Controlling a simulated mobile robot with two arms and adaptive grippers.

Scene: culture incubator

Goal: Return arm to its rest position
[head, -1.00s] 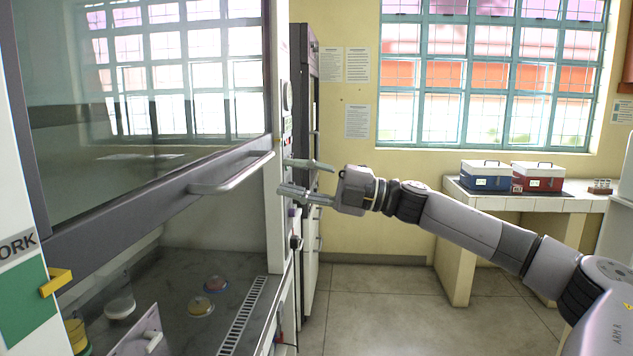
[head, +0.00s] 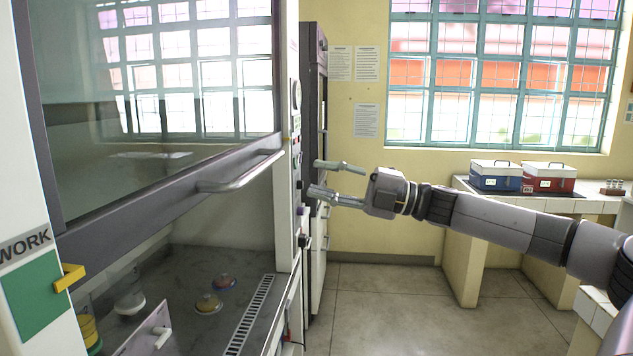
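My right gripper (head: 340,182) is in the middle of the head view, at the end of an arm that comes in from the right. Its two fingers are spread apart and point left, with nothing between them. It hangs in the air in front of the tall dark cabinet (head: 312,110), to the right of the hood's side panel. I cannot tell whether it touches anything there. My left gripper is not in view.
The hood's glass sash (head: 160,110) is raised, with a handle (head: 240,172) on its lower edge. Round dishes (head: 208,303) lie inside. A blue box (head: 495,178) and a red box (head: 549,179) stand on a tiled bench at right. The floor (head: 390,300) between is clear.

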